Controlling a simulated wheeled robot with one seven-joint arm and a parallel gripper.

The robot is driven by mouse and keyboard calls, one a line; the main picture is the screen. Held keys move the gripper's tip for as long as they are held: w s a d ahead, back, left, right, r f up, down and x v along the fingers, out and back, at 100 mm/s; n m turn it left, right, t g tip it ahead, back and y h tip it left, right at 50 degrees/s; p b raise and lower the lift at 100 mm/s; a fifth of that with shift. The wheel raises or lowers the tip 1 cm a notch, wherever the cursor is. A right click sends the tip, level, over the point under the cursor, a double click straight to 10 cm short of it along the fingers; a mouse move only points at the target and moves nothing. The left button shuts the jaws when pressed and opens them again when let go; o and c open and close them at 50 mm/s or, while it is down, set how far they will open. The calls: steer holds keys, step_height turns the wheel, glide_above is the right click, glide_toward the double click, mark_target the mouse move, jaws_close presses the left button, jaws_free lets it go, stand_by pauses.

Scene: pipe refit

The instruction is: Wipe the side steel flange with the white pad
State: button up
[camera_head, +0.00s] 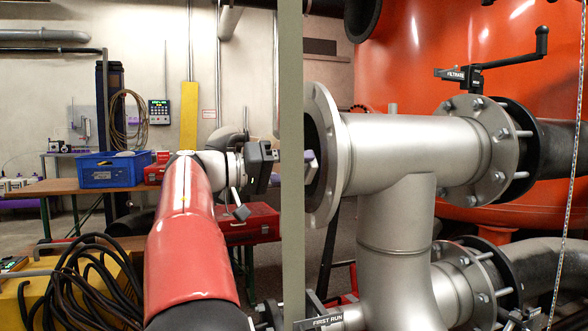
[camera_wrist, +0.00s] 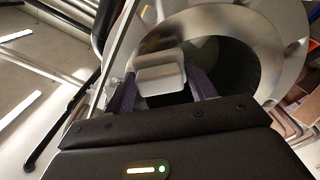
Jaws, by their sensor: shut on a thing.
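The side steel flange (camera_head: 324,120) is the ring on the left open end of the grey pipe tee in the head view. In the wrist view its broad metal face (camera_wrist: 280,45) curves around a dark bore. My gripper (camera_wrist: 162,88) has purple fingers on either side of the white pad (camera_wrist: 160,70) and is shut on it. The pad looks pale grey and lies in front of the bore and ring. I cannot tell whether it touches the flange.
A vertical grey-green post (camera_head: 291,80) stands between the camera and my gripper. A blue crate (camera_head: 105,172) and a red toolbox (camera_head: 250,222) are at the left. A black-handled valve (camera_head: 500,62) rises above the right flange. Black cables (camera_head: 85,285) lie coiled at lower left.

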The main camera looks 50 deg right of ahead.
steer(key=shift+x, duration=0.85)
